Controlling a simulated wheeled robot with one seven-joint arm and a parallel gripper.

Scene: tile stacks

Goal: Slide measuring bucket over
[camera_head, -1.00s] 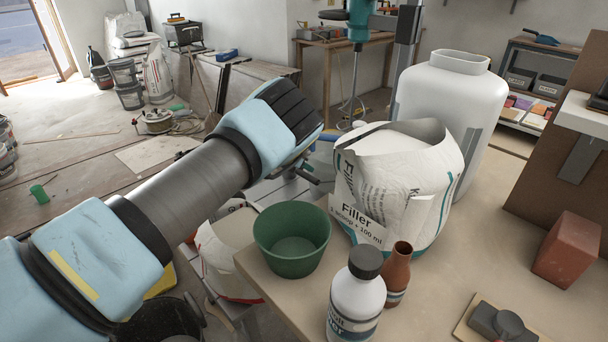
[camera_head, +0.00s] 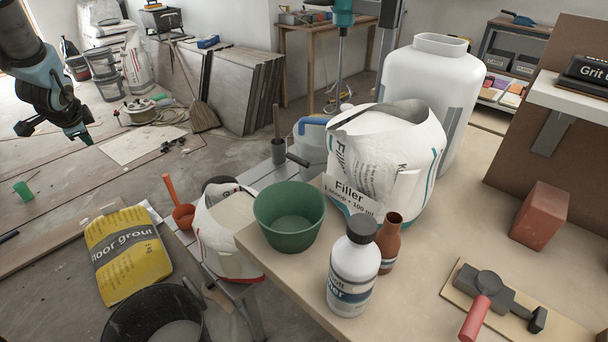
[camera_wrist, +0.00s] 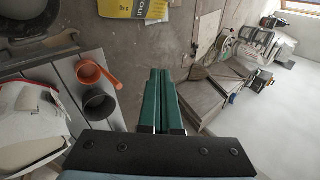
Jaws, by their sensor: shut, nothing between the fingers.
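My gripper is far off to the upper left in the head view, in the air and well apart from the bucket. In the wrist view its two green fingers (camera_wrist: 161,73) are together with nothing between them. The bucket does not show in the wrist view.
The open Filler sack (camera_head: 385,165) stands just right of the bucket. A white bottle (camera_head: 353,280) and a brown bottle (camera_head: 389,250) stand in front of the sack. A lower bench left of the table holds a white sack (camera_head: 225,235) and an orange scoop (camera_head: 182,212).

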